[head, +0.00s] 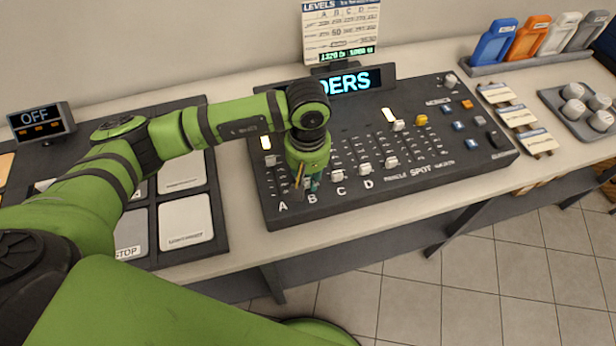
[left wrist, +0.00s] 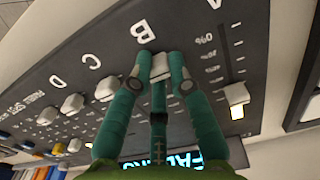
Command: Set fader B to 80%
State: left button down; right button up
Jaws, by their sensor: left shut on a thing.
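The fader panel (head: 430,165) lies on the counter with faders lettered A to D. My left gripper (head: 308,184) reaches down over fader B's column and hides its cap in the head view. In the left wrist view the two teal fingers (left wrist: 160,74) are shut on the white cap of fader B (left wrist: 158,63), close to the letter B at the near, low end of the slot. Fader A's cap (left wrist: 236,93) is at the far part of its slot. Fader C's cap (head: 338,176) and fader D's cap (head: 365,169) are beside it. My right gripper is not in view.
A levels card (head: 341,25) and a lit display (head: 347,82) stand behind the panel. A pad board (head: 150,200) is at left, with an OFF sign (head: 41,122). Coloured holders (head: 527,38) and a tray of knobs (head: 585,108) are at right.

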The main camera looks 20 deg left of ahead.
pick_arm(q)
jog(key=w+a+b, duration=0.1)
jog(key=b, duration=0.1)
jog(key=w+a+b, duration=0.1)
jog(key=w+b, duration=0.1)
jog(key=w+a+b, duration=0.1)
jog(key=w+b, duration=0.1)
jog(key=shift+w+a+f, duration=0.1)
jog(key=shift+a+f, duration=0.05)
jog(key=shift+f, duration=0.05)
jog(key=shift+w+a+r, duration=0.1)
jog(key=shift+w, duration=0.05)
jog(key=shift+r, duration=0.15)
jog(key=shift+w, duration=0.1)
jog(key=c, duration=1.1)
grip_release()
jog(key=shift+r, duration=0.25)
notch_tip(320, 180, up, 12)
jog(key=shift+f, duration=0.25)
jog(key=shift+f, duration=0.1)
